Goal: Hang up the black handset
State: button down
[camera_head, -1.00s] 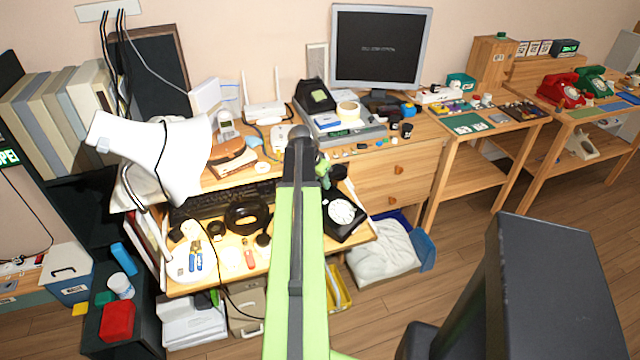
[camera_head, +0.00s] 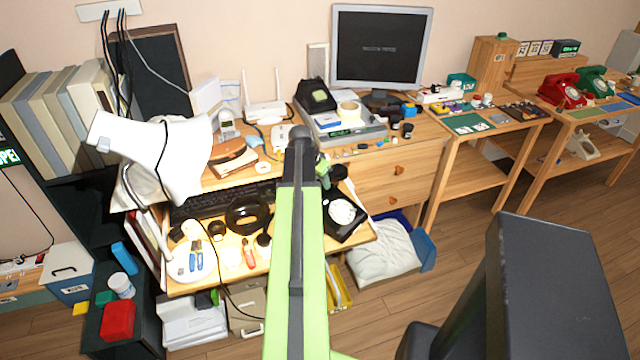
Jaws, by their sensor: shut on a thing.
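The black phone (camera_head: 345,232) with a pale round dial sits at the right end of the wooden desk. My green arm rises through the middle of the view and covers the area just left of the phone. My gripper (camera_head: 325,178) shows only in small part past the arm, behind the phone's upper left side. It is shut on a dark piece, the black handset (camera_head: 339,172), which is mostly hidden. The handset appears behind the phone body; whether it touches the phone cannot be told.
A white lamp (camera_head: 165,150) leans over the desk's left side. A keyboard, black ring and small tools crowd the desk. A monitor (camera_head: 380,48) stands behind. Red (camera_head: 560,90) and green (camera_head: 592,80) phones are on the far right table.

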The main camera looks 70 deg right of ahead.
jog(key=shift+f+b, duration=1.05)
jog(key=c, duration=1)
grip_release()
jog(key=shift+r, duration=0.1)
jog(key=p+v, duration=1.6)
jog(key=v, duration=0.1)
jog(key=shift+r, duration=0.25)
jog(key=shift+s+f, duration=0.1)
